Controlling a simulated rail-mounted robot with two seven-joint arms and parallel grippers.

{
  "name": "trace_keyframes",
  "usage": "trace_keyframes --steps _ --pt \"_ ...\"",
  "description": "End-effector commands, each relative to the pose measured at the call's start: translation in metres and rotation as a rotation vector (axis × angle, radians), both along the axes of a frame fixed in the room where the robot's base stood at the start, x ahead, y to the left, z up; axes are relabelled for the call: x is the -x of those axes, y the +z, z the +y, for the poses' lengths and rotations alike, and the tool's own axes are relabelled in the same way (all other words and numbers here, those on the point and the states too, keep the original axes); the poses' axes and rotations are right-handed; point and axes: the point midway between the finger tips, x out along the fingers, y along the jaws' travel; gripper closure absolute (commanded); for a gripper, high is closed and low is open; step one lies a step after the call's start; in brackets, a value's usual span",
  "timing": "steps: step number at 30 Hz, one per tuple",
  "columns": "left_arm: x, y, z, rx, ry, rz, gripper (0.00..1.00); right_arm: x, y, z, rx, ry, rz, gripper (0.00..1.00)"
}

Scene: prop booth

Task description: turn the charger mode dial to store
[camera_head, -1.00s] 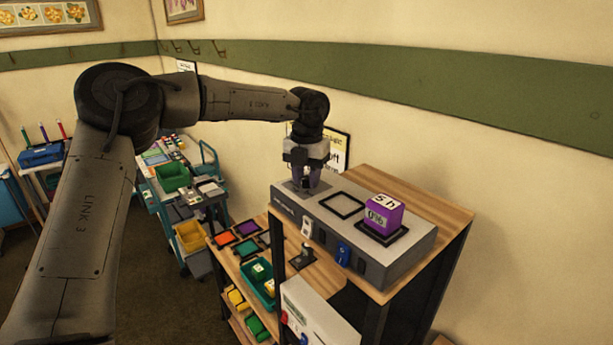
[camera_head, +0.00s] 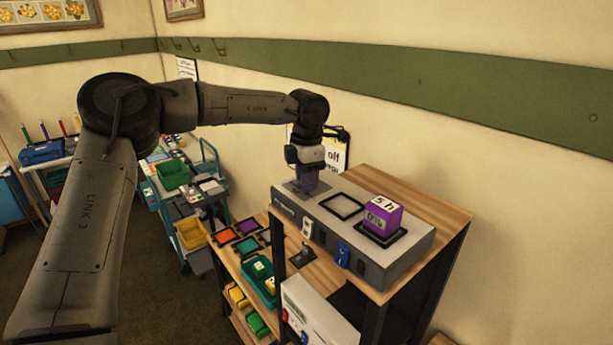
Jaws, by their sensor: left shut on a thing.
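The charger (camera_head: 391,261) is a long grey box on top of a wooden shelf unit. A purple block (camera_head: 382,216) marked "5 h" and "0%" sits in a black-framed bay at its right. The middle bay (camera_head: 342,206) is empty. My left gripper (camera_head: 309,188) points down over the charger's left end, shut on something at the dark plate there. The mode dial is hidden by the gripper, so its setting cannot be read. My right gripper is not in view.
Coloured trays and small blocks lie on the lower wooden shelf (camera_head: 231,255). A trolley with a green bin (camera_head: 174,174) and a yellow bin (camera_head: 191,234) stands behind at left.

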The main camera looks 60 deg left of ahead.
Motion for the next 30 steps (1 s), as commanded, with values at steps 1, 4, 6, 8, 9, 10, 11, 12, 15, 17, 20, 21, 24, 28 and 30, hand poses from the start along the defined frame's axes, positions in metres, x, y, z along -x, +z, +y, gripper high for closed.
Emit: trace_keyframes --steps 1,4,6,8,9,10,11,12,15,17,20,21,24,28,30 --pt "-0.0004 0.0007 -0.0001 0.001 -0.021 -0.003 0.92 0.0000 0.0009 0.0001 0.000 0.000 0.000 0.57" --pt "-0.0004 0.0005 0.0000 0.001 -0.057 -0.003 0.92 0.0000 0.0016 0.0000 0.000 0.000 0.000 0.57" --pt "-0.0004 0.0004 0.0001 0.001 -0.077 -0.003 0.92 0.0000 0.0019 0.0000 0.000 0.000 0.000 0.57" --pt "-0.0004 0.0003 0.0001 -0.001 -0.088 -0.002 0.92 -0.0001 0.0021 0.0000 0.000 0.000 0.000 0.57" --pt "-0.0004 0.0003 0.0001 -0.001 -0.095 -0.002 0.92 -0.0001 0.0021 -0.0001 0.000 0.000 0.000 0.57" --pt "-0.0004 0.0003 0.0001 0.000 -0.099 -0.002 0.92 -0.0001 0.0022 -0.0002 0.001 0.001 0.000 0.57" --pt "-0.0004 0.0002 0.0001 0.000 -0.103 -0.002 0.92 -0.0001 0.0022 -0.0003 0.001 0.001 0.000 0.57" --pt "-0.0004 0.0002 0.0001 0.000 -0.107 -0.002 0.92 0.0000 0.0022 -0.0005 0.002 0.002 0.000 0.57" --pt "-0.0004 0.0002 0.0001 0.000 -0.112 -0.002 0.92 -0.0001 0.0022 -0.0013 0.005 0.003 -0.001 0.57" --pt "-0.0005 0.0001 0.0001 0.000 -0.112 -0.002 0.92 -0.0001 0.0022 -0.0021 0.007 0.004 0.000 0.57" --pt "-0.0005 0.0001 0.0000 0.000 -0.112 -0.002 0.92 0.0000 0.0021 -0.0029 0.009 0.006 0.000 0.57" --pt "-0.0005 0.0001 0.0001 0.000 -0.112 -0.003 0.92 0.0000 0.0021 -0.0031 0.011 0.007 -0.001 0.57" --pt "-0.0005 0.0001 0.0000 0.000 -0.112 -0.003 0.92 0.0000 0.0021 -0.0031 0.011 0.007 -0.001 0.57" --pt "-0.0005 0.0001 0.0000 0.000 -0.111 -0.002 0.59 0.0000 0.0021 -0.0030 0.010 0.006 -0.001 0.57" --pt "-0.0004 0.0001 0.0000 0.000 -0.111 -0.002 0.52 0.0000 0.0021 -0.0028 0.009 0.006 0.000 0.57"
